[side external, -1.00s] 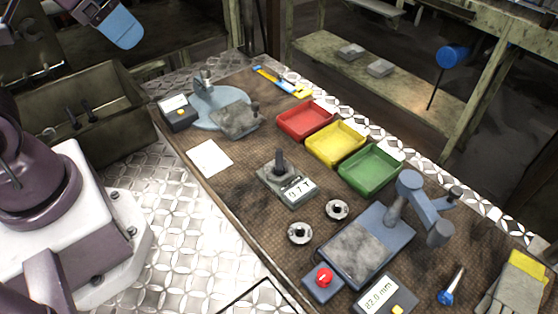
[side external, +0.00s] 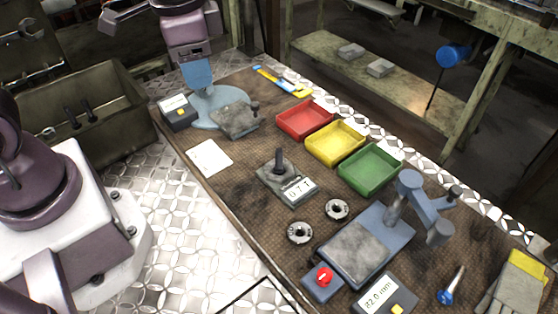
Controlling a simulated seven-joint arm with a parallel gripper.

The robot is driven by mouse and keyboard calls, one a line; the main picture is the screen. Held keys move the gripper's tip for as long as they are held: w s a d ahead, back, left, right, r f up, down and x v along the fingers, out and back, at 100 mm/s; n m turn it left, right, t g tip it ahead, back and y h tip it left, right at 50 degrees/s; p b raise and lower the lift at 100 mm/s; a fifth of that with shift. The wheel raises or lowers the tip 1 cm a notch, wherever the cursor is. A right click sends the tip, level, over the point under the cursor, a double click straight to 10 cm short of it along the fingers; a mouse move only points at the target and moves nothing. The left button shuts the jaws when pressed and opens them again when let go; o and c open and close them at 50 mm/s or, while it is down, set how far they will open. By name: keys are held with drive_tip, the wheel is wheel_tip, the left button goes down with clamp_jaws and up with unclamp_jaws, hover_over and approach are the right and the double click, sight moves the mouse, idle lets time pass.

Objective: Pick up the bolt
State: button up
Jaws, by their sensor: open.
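My gripper (side external: 198,80) is at the upper left, pointing down over the round light-blue stand (side external: 208,118) at the table's far end. It is open; its fingers are hard to make out against the stand, and nothing shows between them. Several bolt-like parts are in view, and I cannot tell which is the task's bolt. Dark pins stand in the metal bin (side external: 110,88) at the left. A dark upright pin (side external: 279,161) stands on the small grey press with a display. A blue-headed, silver-shafted piece (side external: 447,296) lies at the lower right.
Red (side external: 304,120), yellow (side external: 334,143) and green (side external: 371,168) trays line the back. Two round metal pieces (side external: 337,210) lie mid-table. A blue-grey machine with an arm (side external: 411,190) stands at the right, near gloves (side external: 515,285). A white card (side external: 209,158) lies at the left edge.

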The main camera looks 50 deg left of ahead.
sight(279, 169)
drive_tip(key=w+d+f+m, duration=0.2)
drive_tip(key=w+f+m, duration=0.1)
drive_tip(key=m, duration=0.1)
drive_tip(key=w+d+f+m+g, duration=0.1)
drive_tip(key=w+d+f+m, duration=0.1)
drive_tip(key=w+f+m, duration=0.2)
drive_tip(key=w+d+f+m, duration=0.2)
drive_tip(key=w+f+m, duration=0.2)
drive_tip(key=m, duration=0.2)
drive_tip(key=shift+f+m, duration=0.1)
drive_tip(key=shift+m, duration=0.7)
wheel_tip(279, 169, down, 13)
drive_tip(key=shift+r, duration=0.1)
drive_tip(key=shift+c, duration=0.4)
clamp_jaws()
